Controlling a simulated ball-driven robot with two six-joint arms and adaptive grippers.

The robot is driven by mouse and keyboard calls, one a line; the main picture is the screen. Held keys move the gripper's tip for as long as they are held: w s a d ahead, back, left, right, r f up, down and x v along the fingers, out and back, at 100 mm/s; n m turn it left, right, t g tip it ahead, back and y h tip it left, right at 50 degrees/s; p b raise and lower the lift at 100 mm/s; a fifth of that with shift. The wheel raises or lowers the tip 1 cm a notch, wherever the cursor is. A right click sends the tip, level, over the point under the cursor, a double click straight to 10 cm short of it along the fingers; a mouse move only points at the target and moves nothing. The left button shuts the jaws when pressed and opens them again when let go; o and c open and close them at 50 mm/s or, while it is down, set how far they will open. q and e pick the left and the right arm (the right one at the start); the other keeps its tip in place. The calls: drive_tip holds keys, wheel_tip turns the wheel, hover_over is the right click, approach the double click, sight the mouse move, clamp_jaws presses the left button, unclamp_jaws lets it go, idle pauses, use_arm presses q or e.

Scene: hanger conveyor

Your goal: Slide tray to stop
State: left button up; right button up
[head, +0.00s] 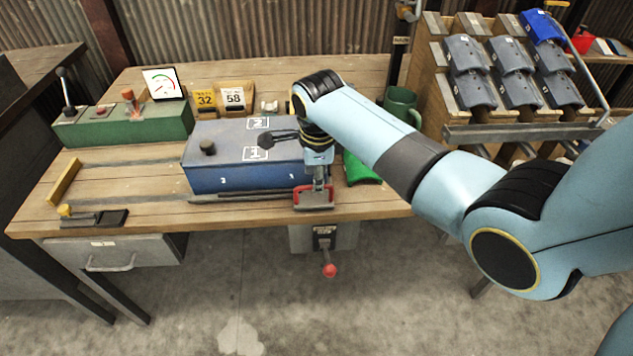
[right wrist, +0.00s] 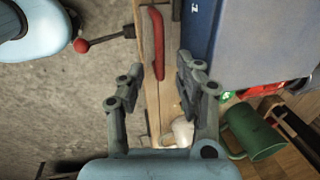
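A large blue box-like tray (head: 225,180) with a grey top sits on dark rails on the wooden bench. A red handle (head: 300,197) is at its front right corner; it also shows in the right wrist view (right wrist: 158,45). A yellow bar (head: 65,182), seemingly the stop, stands at the rails' left end, with a clear gap to the tray. My right gripper (head: 318,185) points down at the handle. In the right wrist view its fingers (right wrist: 156,72) are spread, with the handle between and beyond them, not visibly gripped. My left gripper is not in view.
A green control box (head: 125,125) with levers stands at the back left. A yellow-knobbed latch (head: 92,217) sits at the front left. A green mug (head: 402,103) stands at the back right. A red-knobbed lever (head: 328,262) hangs below the bench front.

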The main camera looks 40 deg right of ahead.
drive_tip(key=shift+w+d+f, duration=0.1)
drive_tip(key=shift+w+f, duration=0.05)
drive_tip(key=shift+f, duration=0.55)
drive_tip(key=shift+w+f, duration=0.1)
drive_tip(key=shift+f, duration=0.55)
clamp_jaws()
